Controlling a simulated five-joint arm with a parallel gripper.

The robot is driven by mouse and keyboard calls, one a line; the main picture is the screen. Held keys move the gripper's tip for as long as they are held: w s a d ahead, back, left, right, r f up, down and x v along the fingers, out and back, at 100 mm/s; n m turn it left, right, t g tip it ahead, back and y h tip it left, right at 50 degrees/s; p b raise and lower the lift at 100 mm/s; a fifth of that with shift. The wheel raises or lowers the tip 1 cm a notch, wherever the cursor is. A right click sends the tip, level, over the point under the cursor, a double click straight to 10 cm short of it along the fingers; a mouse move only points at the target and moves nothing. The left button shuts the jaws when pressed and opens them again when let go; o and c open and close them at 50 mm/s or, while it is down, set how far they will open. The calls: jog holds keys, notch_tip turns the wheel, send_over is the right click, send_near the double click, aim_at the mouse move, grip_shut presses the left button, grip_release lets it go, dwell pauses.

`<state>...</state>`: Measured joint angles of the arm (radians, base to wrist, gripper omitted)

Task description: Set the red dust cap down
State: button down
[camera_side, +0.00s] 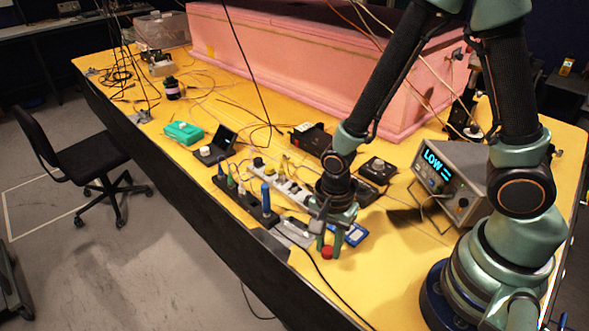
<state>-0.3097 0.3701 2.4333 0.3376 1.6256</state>
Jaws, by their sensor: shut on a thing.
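The red dust cap (327,252) is a small red round piece near the front edge of the yellow table. My gripper (329,246) points down above the table and is shut on the cap, which shows at its fingertips. I cannot tell whether the cap touches the table top.
A dark rack with a blue-handled tool (266,200) and a white power strip (283,182) stand to the left. An instrument reading LOW (450,180) stands at right. Bare yellow table (385,275) lies to the front right.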

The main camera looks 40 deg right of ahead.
aim_at(328, 249)
jog(key=shift+f, duration=0.15)
jog(key=c, duration=0.6)
grip_release()
jog(key=shift+w+d+r+n+t, duration=0.35)
jog(key=shift+d+r+n+t, duration=0.85)
jog(key=shift+r+n, duration=2.15)
jog(key=shift+w+d+r+n+t, duration=0.5)
jog(key=shift+d+r+n, duration=1.15)
jog(key=shift+r, duration=3.3)
jog(key=shift+w+d+r+n+t, duration=0.15)
jog(key=shift+d+r+n+t, duration=1.1)
jog(key=shift+r+n, duration=2.1)
jog(key=shift+d+r+m, duration=0.15)
jog(key=shift+r+m, duration=0.65)
jog(key=shift+m, duration=0.05)
